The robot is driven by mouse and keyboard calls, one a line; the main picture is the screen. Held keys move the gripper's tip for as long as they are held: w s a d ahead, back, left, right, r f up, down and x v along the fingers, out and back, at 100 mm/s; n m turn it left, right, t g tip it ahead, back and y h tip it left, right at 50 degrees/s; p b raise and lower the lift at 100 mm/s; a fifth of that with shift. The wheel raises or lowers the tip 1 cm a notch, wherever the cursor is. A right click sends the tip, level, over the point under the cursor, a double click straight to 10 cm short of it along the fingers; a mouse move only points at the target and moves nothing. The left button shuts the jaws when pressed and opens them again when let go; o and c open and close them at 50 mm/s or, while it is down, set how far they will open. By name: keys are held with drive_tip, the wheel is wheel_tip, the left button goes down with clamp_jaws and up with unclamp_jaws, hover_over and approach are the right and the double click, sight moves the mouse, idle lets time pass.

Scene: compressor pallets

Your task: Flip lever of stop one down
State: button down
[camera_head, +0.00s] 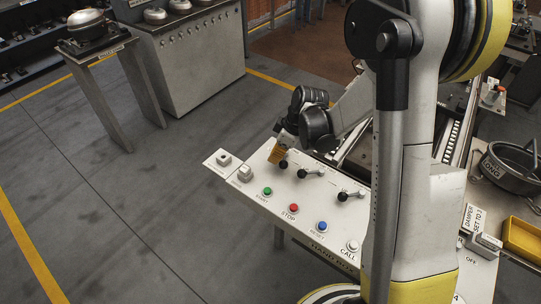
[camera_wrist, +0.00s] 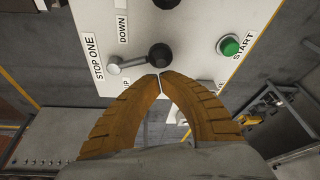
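The stop one lever (camera_wrist: 135,61) shows in the wrist view as a silver rod with a black ball knob (camera_wrist: 160,55) at its right end. The STOP ONE label (camera_wrist: 98,58) is on its left, DOWN (camera_wrist: 122,28) is above and a partly covered UP label is below. The rod lies sideways between them. My gripper (camera_wrist: 161,75) has its brown fingertips together just below the knob. I cannot tell whether they touch it. In the head view my gripper (camera_head: 276,161) is over the far left of the white control panel (camera_head: 262,206), partly hiding this lever.
Two other levers (camera_head: 311,172) (camera_head: 350,194) stand to the right on the panel. Green (camera_head: 267,191), red (camera_head: 293,208) and blue (camera_head: 322,225) buttons line the front, with a CALL button (camera_head: 352,245) beyond. Open floor lies left of the panel.

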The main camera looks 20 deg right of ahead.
drive_tip(key=shift+s+d+f, duration=0.1)
drive_tip(key=shift+s+d, duration=0.4)
drive_tip(key=shift+d, duration=0.1)
drive_tip(key=shift+a, duration=0.1)
drive_tip(key=shift+w+a, duration=0.2)
drive_tip(key=shift+a, duration=0.05)
drive_tip(key=a, duration=0.1)
drive_tip(key=w+a, duration=0.1)
drive_tip(key=a+r, duration=0.1)
drive_tip(key=shift+w, duration=0.3)
drive_tip(key=p+v, duration=0.4)
drive_tip(key=v, duration=0.6)
drive_tip(key=shift+d, duration=0.2)
